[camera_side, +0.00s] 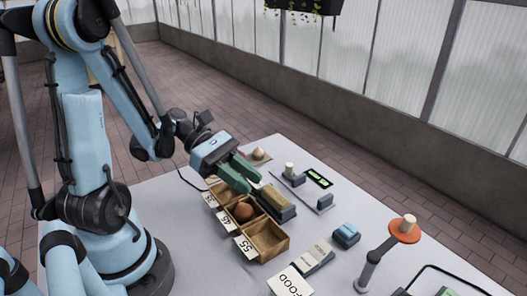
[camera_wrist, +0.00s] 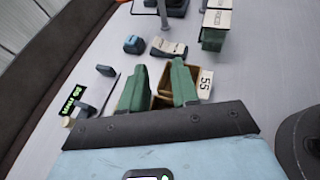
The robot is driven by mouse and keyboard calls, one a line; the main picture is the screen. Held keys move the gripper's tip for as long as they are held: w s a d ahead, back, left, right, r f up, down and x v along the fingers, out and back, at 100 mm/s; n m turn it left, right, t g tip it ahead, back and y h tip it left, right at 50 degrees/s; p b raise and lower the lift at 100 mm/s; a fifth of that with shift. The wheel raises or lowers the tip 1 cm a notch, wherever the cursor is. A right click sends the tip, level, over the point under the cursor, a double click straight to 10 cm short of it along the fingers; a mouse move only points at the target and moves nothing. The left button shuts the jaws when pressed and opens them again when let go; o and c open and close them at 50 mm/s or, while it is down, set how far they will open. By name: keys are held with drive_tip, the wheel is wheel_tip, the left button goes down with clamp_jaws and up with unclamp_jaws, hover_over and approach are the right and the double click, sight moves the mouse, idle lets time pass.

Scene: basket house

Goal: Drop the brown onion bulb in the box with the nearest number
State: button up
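A round reddish-brown bulb (camera_side: 244,211), which looks like the brown onion, sits in the middle compartment of a row of wooden boxes (camera_side: 281,252). That compartment's tag (camera_side: 227,222) seems to read 45. The nearer, empty one has a tag 55 (camera_side: 244,247). A third tag (camera_side: 211,200) at the far end is too small to read surely. My gripper (camera_side: 254,184) has green fingers apart, empty, above the far part of the boxes. In the wrist view the fingers (camera_wrist: 160,66) are apart with the box row partly hidden behind them, and the bulb is not visible.
A measuring device with a lit green display (camera_side: 318,179) lies behind the boxes; its reading is unclear. A pale bulb (camera_side: 258,154) lies farther back.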

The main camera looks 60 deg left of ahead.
drive_tip(key=shift+o, duration=0.2)
drive_tip(key=shift+s+a+r, duration=0.1)
drive_tip(key=shift+a, duration=0.15)
wheel_tip(320, 180, up, 8)
drive_tip(key=a, duration=0.2)
drive_tip(key=shift+s, duration=0.45)
